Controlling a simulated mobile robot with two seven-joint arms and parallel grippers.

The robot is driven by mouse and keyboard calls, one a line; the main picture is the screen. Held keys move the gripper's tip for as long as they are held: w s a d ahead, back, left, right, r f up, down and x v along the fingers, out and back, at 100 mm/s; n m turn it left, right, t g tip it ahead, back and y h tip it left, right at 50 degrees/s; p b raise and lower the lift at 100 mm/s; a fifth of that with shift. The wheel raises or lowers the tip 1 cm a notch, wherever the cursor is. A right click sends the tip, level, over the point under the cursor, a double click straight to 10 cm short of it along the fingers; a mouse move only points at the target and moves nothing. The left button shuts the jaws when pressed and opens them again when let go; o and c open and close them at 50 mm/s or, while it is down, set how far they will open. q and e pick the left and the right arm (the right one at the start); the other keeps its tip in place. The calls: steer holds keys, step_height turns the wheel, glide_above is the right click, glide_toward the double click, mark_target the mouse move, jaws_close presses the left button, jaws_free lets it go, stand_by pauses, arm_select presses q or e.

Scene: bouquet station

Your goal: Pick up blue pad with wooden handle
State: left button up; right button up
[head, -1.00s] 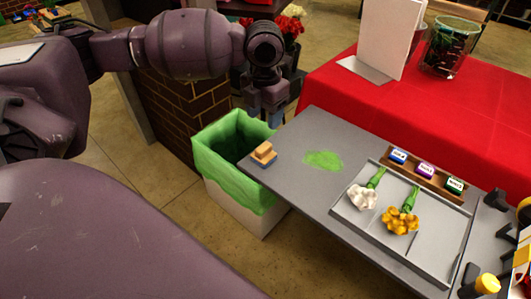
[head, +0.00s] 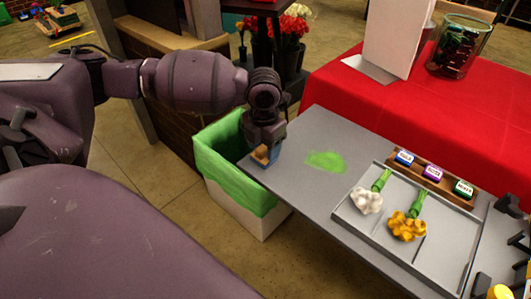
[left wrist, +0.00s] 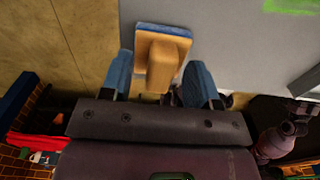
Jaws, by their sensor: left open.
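The blue pad with its wooden handle (left wrist: 163,55) lies on the near left corner of the grey table. In the head view the pad (head: 261,159) is mostly hidden by my left gripper (head: 266,149). In the left wrist view the two blue fingers of my left gripper (left wrist: 160,68) are open. The near end of the wooden handle lies between the fingertips, with space on both sides, and I see no grip on it. My right gripper is not in view.
A green-lined bin (head: 225,172) stands beside the table's left corner. A green smear (head: 326,161) marks the grey table (head: 300,130). A grey tray (head: 430,240) holds white and yellow flowers, with labelled blocks behind. A red-covered table (head: 385,105) stands at the back.

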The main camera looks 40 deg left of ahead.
arm_select(q)
steer(key=shift+f, duration=0.1)
steer(key=c, duration=1)
steer(key=shift+r+p, duration=1.8)
steer(key=shift+r, duration=8.2)
